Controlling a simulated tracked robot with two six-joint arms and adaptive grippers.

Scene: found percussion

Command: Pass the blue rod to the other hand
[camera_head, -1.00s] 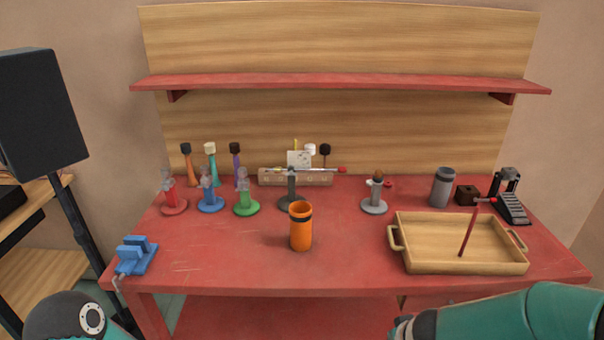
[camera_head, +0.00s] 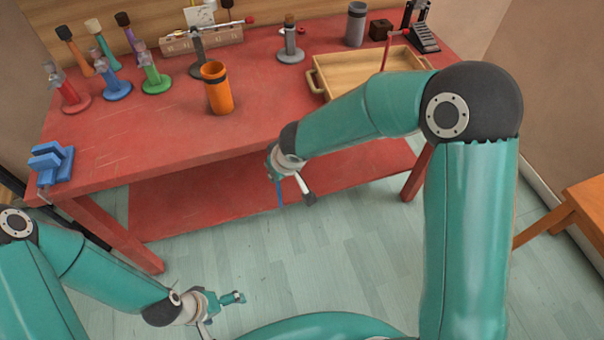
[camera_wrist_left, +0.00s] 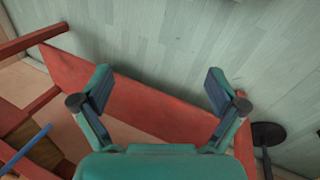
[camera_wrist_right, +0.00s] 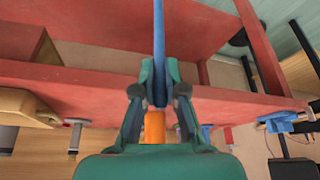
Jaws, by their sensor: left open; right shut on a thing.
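The blue rod (camera_head: 281,194) is held in my right gripper (camera_head: 288,178), in front of the table's front edge and below its top. In the right wrist view the rod (camera_wrist_right: 159,45) runs straight up from between the closed fingers (camera_wrist_right: 160,85). My left gripper (camera_head: 225,308) is low at the bottom of the head view, below and left of the right one, apart from the rod. Its fingers (camera_wrist_left: 160,82) are wide open and empty in the left wrist view. A blue bar (camera_wrist_left: 30,150) shows at that view's lower left; I cannot tell if it is the rod.
The red table (camera_head: 150,150) carries an orange cup (camera_head: 217,92), a wooden tray (camera_head: 330,85), a blue clamp-like block (camera_head: 50,163) and several coloured stands. A lower red shelf (camera_head: 190,205) runs beneath. The floor (camera_head: 330,260) between my arms is clear.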

